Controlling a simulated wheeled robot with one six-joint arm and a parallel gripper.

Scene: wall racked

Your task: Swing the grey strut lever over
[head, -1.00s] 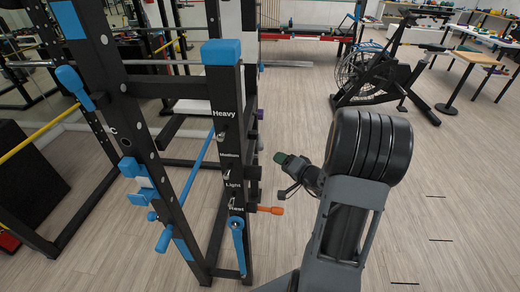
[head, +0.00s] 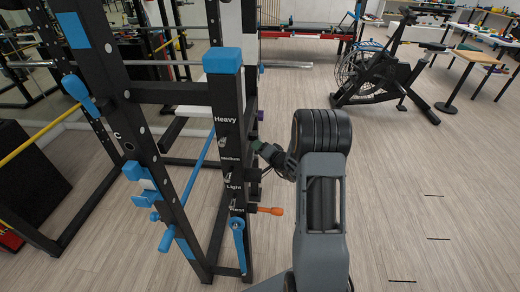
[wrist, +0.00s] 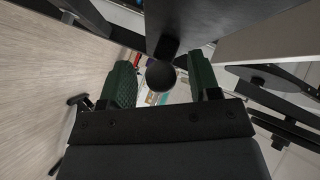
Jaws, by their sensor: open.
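My gripper (head: 262,148) is beside the right side of the black rack upright (head: 226,110), around the height of the Medium label. In the wrist view my gripper (wrist: 162,82) shows two green fingers spread apart. A round dark grey knob (wrist: 160,75) appears between them, below a dark post; I take it as the end of the grey strut lever. I see no finger touching it, and its depth is hard to judge. In the head view the lever's shaft cannot be told apart from the dark parts by the upright.
An orange handle (head: 270,211) sticks out right below my gripper. Open floor lies to the right, with an exercise bike (head: 385,78) farther back.

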